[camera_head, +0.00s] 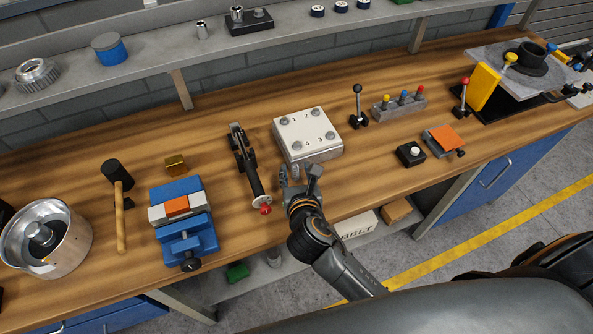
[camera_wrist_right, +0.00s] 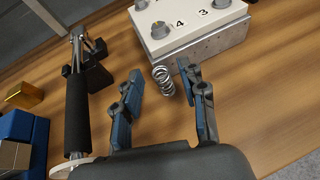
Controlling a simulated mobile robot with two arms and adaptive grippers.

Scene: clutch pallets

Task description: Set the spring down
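The spring (camera_wrist_right: 163,80), a small silver coil, shows in the right wrist view beside the near side of the white numbered block (camera_wrist_right: 190,25). It appears to rest on the wooden bench, slightly tilted. My right gripper (camera_wrist_right: 163,75) is open, with one blue-padded finger on each side of the spring and a visible gap to both. In the head view my right gripper (camera_head: 298,173) is at the front edge of the numbered block (camera_head: 308,135); the spring is too small to make out there. My left gripper is not in view.
A black-handled toggle clamp (camera_head: 247,165) lies just left of my right gripper. Further left are a blue vise (camera_head: 185,235), a hammer (camera_head: 120,205) and a metal pot (camera_head: 70,255). A small black button box (camera_head: 410,154) stands to the right, with bare bench (camera_head: 365,170) between.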

